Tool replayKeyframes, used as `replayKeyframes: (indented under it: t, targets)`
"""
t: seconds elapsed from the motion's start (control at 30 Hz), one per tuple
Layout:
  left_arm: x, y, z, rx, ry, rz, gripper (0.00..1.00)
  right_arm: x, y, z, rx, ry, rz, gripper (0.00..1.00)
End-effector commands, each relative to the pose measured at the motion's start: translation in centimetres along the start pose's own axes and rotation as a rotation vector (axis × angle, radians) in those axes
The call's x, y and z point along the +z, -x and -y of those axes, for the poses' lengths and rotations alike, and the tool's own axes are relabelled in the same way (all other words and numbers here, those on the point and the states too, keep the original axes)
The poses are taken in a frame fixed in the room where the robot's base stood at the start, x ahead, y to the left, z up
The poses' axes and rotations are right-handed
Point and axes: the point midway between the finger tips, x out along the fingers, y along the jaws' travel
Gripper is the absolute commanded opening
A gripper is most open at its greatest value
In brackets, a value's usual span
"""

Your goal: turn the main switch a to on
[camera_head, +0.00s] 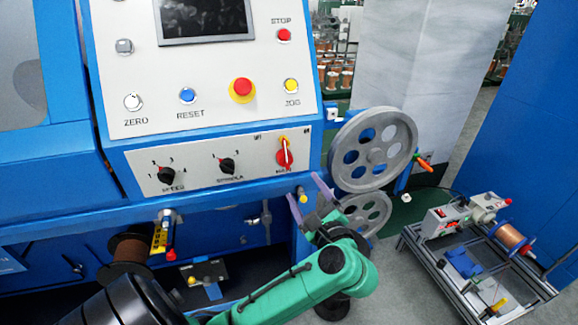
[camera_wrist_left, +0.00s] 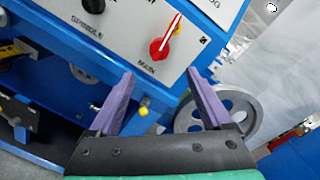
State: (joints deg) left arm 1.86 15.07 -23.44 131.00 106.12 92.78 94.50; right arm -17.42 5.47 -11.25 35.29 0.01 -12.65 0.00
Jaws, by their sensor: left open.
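The main switch (camera_head: 284,155) is a red rotary knob with a yellow part behind its upper end, at the right of the lower white panel. In the left wrist view the red switch (camera_wrist_left: 161,46) shows beyond the fingertips, near the top middle. My left gripper (camera_head: 306,192) is open and empty, with two purple fingers. It is below and slightly right of the switch in the head view, apart from it. The small lettering around the switch is too blurred to read. My right gripper is not in view.
Two black selector knobs (camera_head: 227,165) sit left of the switch. Above are a yellow-red emergency button (camera_head: 242,89) and a yellow jog button (camera_head: 291,86). Grey pulleys (camera_head: 373,150) stand close right of the gripper. A cart (camera_head: 470,262) stands at the right.

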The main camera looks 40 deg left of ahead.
Motion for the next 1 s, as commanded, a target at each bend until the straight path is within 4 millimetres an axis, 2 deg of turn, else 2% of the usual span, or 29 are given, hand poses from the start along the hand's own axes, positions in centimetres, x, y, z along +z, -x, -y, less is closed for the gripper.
replayKeyframes:
  t: [0.03,0.2,0.4,0.57,0.8,0.87,1.0]
  targets:
    - [0.5,-1.2,0.2,0.0,-0.003,0.007,0.83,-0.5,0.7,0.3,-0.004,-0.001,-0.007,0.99]
    - [0.6,-5.9,0.3,-0.001,-0.008,0.009,0.83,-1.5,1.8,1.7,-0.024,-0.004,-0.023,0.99]
    - [0.5,-10.7,0.2,0.0,-0.007,0.008,0.83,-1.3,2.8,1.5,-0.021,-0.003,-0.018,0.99]
    - [0.2,-12.4,0.0,0.001,-0.006,0.005,0.83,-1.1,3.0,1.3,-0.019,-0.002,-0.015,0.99]
    - [0.1,-12.6,-0.1,0.001,-0.005,0.004,0.83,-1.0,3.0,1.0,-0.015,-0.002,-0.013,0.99]
    - [0.1,-12.6,-0.1,0.001,-0.005,0.004,0.64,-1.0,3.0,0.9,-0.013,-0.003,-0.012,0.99]
    - [0.1,-12.6,-0.1,0.002,-0.006,0.004,0.1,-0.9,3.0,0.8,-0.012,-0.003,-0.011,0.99]
